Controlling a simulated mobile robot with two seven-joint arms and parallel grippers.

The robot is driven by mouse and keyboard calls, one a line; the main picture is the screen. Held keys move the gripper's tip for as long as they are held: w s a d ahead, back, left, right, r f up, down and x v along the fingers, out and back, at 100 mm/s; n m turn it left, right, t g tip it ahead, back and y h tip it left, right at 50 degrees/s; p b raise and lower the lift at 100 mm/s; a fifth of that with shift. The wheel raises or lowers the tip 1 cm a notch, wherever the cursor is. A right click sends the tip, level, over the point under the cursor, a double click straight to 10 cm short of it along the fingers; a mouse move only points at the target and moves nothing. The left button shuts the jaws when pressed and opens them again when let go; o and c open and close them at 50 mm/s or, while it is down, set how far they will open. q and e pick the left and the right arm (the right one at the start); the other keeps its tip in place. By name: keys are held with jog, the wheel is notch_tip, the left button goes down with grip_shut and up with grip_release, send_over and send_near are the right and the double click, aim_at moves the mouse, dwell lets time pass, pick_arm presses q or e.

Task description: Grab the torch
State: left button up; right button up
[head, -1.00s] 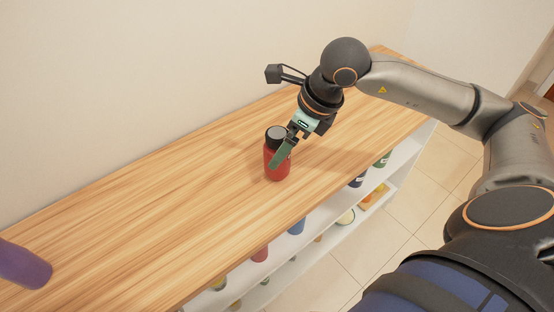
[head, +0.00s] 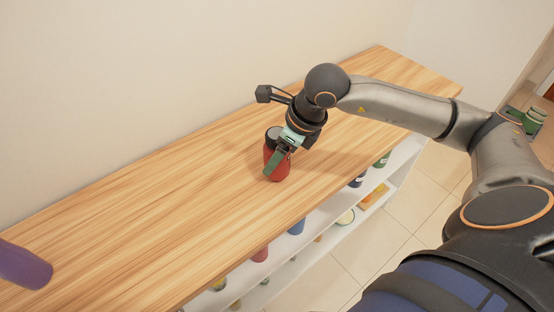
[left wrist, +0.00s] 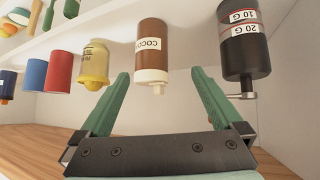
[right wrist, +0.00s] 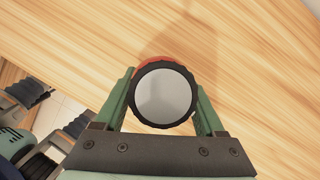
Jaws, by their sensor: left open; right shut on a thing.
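The torch (head: 272,170) is red with a black head and stands upright on the wooden top. In the right wrist view its round pale lens (right wrist: 163,97) with a black rim faces the camera. My right gripper (head: 279,160) comes down from the upper right and is shut on the torch, one green finger at each side. In the right wrist view the fingers (right wrist: 163,100) press against the head's sides. My left gripper (left wrist: 161,75) is open and empty in the left wrist view and out of the head view.
The wooden counter (head: 150,200) is mostly bare, with a purple cylinder (head: 25,265) at its left end. Shelves below hold several items. In the left wrist view a brown bottle (left wrist: 153,45) and a black weight-labelled cylinder (left wrist: 243,45) are near the left fingers. A wall runs behind.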

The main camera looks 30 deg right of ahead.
grip_shut()
jog(key=shift+r, duration=0.1)
